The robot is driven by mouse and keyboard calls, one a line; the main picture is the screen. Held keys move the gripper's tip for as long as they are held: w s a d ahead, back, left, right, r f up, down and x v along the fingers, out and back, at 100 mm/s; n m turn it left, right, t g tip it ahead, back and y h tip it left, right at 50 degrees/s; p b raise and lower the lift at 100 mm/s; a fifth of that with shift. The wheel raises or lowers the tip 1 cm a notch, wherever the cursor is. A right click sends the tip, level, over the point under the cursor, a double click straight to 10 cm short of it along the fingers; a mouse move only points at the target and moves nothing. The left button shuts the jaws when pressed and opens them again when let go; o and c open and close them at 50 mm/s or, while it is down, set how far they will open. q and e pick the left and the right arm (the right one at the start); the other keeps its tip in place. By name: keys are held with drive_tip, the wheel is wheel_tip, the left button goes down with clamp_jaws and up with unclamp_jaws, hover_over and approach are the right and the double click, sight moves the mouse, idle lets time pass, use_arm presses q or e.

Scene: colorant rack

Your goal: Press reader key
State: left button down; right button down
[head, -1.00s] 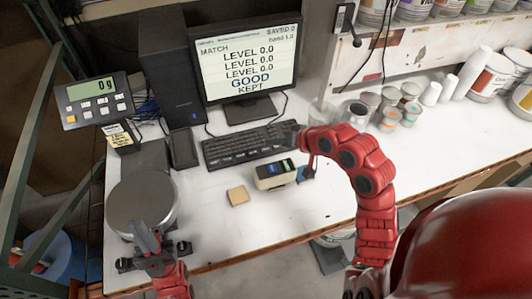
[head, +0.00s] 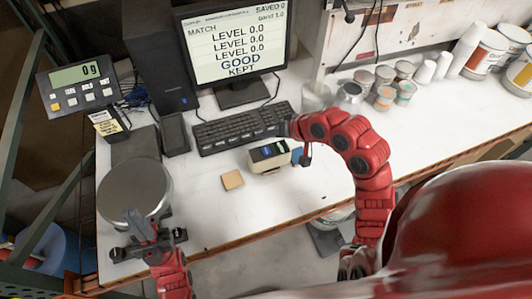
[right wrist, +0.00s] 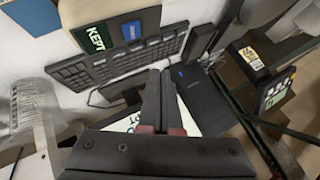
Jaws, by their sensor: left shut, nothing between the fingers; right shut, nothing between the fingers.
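The reader is a small beige box (head: 270,155) with a dark screen on the bench, in front of the keyboard. My left gripper (head: 134,216) is shut at the scale pan's front edge.
The monitor (head: 235,50) reads GOOD KEPT. The keyboard (head: 238,130) lies behind the reader. A tan square (head: 232,179) lies left of it. The round scale pan (head: 135,190) is at left; its display (head: 78,73) reads 0 g. Several small tins stand behind my right arm.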

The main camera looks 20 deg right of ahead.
drive_tip(key=b, duration=0.2)
hover_over(269, 153)
wheel_tip(269, 153, down, 4)
drive_tip(key=shift+f, duration=0.15)
drive_tip(key=shift+f+b, duration=0.4)
drive_tip(key=shift+f, duration=0.1)
drive_tip(key=shift+f, duration=0.15)
idle(1.2)
drive_tip(key=shift+f, duration=0.25)
drive_tip(key=shift+f+b, duration=0.35)
drive_tip(key=shift+b, duration=0.05)
idle(0.6)
drive_tip(key=shift+r, duration=0.1)
drive_tip(key=shift+r+p, duration=0.7)
